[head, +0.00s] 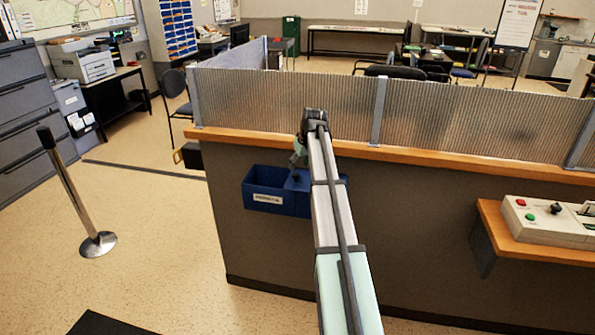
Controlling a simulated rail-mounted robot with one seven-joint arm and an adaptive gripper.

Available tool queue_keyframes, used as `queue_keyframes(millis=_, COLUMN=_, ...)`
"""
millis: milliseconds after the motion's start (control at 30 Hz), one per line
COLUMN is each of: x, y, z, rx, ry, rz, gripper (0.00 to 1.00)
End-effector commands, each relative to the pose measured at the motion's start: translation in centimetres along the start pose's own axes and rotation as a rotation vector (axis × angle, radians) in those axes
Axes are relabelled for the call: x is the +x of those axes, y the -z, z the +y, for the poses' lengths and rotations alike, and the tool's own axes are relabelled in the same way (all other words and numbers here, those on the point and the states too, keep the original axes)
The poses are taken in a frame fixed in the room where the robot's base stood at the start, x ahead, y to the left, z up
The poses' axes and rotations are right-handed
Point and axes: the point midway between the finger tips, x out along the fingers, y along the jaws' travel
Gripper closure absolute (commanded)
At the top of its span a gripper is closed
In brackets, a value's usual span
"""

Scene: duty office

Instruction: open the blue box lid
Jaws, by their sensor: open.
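The blue box (259,201) is fixed to the grey front of the counter, below its wooden ledge, and bears a white label on its front. My arm crosses in front of its right part, and only a sliver shows to the right of the arm. The left part looks hollow from above; I cannot clearly make out the lid or its position. My gripper (297,175) points down over the middle of the box, with its dark fingers at the top of the box. It is open, and I see nothing held. I cannot tell whether the fingers touch the box.
The wooden ledge (450,160) and ribbed screen (480,120) stand just behind the box. A shelf with a control panel (545,220) juts out at right. A barrier post (70,195) stands at left. The floor left of the counter is mostly clear.

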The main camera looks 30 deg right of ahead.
Motion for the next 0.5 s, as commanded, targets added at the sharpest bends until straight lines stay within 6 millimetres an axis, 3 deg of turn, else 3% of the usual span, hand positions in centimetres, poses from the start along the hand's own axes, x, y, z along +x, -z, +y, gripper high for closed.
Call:
queue_keyframes(millis=200, x=-4.0, y=0.0, z=0.0, rx=-0.001, ry=0.000, rz=0.001, gripper=0.45)
queue_keyframes(millis=500, x=-6.2, y=0.0, z=0.0, rx=0.000, ry=0.001, rz=-0.001, gripper=0.45)
